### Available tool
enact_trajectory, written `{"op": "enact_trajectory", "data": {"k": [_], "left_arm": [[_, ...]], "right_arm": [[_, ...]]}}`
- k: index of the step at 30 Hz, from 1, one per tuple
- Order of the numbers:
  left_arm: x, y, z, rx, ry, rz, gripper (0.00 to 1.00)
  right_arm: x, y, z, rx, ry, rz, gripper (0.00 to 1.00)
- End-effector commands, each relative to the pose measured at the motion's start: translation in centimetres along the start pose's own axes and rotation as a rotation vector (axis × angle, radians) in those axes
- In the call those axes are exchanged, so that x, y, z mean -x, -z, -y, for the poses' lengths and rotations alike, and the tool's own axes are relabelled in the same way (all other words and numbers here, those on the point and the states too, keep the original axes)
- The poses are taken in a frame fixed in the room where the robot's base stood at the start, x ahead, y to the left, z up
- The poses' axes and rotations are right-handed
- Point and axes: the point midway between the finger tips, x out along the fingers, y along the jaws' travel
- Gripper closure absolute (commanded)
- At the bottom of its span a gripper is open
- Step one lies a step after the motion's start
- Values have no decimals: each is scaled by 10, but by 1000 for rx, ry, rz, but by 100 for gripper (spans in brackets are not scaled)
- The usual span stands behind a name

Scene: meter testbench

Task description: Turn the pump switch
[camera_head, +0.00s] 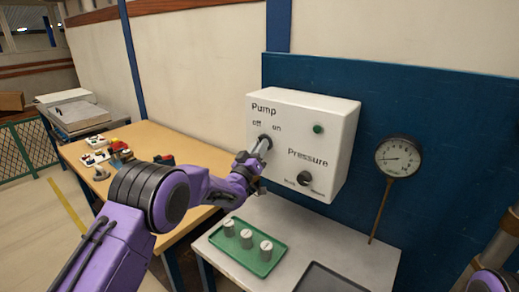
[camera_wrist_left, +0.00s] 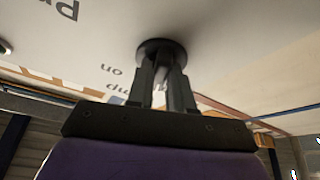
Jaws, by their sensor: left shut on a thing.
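The white control box (camera_head: 325,125) hangs on the blue panel, with a "Pump" label and "off" and "on" marks. The round black pump switch (camera_head: 266,139) sits below these marks, partly hidden by my gripper. My left gripper (camera_head: 260,149) reaches it from the front left and is shut on it. In the left wrist view the dark switch (camera_wrist_left: 160,46) sits between the tips of my left gripper (camera_wrist_left: 164,72), against the white box face. The switch's pointing direction cannot be told. My right gripper is not in view.
A black pressure knob (camera_head: 304,178) and a green lamp (camera_head: 318,129) are on the same box. A round gauge (camera_head: 398,156) is to the right. Below, a green tray (camera_head: 262,262) holds white-topped pieces beside a dark tray (camera_head: 328,280). Small parts lie on the wooden table (camera_head: 150,135).

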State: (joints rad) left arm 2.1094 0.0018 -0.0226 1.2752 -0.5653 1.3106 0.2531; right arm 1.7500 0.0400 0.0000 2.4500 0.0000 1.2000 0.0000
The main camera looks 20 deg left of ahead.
Motion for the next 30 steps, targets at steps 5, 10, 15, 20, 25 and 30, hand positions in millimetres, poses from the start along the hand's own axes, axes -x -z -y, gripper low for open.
{"op": "enact_trajectory", "data": {"k": [5, 10, 15, 20, 25, 30], "left_arm": [[0, 0, 0, 69, 29, -1, 100], [0, 1, 0, 103, 43, -1, 100], [0, 1, 0, 116, 48, -1, 100], [0, 1, 0, 117, 49, -2, 100], [0, 1, 0, 116, 48, -2, 76], [0, 1, 0, 116, 48, -1, 58]], "right_arm": [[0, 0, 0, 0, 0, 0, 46], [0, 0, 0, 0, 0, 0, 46], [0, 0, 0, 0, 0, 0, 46], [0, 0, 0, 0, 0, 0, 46], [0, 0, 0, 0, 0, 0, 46], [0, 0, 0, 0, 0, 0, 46]]}}
